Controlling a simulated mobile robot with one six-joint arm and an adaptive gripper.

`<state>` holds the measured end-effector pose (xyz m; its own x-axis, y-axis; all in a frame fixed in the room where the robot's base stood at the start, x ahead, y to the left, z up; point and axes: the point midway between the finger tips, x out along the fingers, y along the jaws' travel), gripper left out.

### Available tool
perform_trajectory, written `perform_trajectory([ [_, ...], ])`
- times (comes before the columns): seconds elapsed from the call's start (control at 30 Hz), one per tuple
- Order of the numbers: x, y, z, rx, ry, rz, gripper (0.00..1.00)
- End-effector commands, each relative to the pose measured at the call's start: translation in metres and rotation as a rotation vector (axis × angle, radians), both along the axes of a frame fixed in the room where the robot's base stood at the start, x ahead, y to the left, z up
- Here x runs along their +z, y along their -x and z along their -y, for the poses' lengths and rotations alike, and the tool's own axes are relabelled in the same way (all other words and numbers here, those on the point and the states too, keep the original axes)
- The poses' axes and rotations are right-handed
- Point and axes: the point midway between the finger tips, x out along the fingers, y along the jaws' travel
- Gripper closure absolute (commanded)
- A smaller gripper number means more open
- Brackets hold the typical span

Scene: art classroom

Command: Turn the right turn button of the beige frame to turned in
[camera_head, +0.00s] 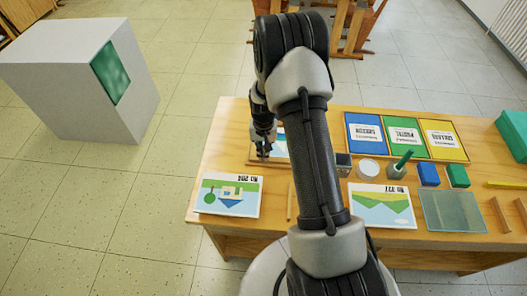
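A beige frame (257,161) lies on the wooden table (233,120), left of centre, with a pale picture or panel inside it. My arm covers its right side. My gripper (264,154) points down at the frame's left part, close above it or touching it; I cannot tell which. The fingers are small and dark, so whether they are open or shut does not show. The turn buttons cannot be made out at this size, and the right one is hidden or too small.
Drawing cards (226,194) and (383,206) lie along the front. Blue, green and yellow trays (458,156) are at the back right. A green cup (395,170), a white round dish (368,170), blocks and a glass sheet (453,211) stand or lie nearby. A grey cabinet (60,85) stands left.

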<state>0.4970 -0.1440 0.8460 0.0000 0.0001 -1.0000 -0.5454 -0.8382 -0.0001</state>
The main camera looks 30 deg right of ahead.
Motion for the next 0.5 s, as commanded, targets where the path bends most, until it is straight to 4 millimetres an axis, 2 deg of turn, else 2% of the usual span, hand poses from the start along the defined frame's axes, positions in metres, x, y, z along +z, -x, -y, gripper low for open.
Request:
perform_trajectory([
  [0.27, 0.0, 0.0001, -0.0001, 0.002, 0.0, 0.0, 1.0],
  [0.3, 0.0, 0.0002, -0.0001, 0.002, 0.0, 0.0, 0.95],
  [0.5, 0.0, 0.0001, -0.0001, 0.001, 0.0, 0.0, 0.81],
])
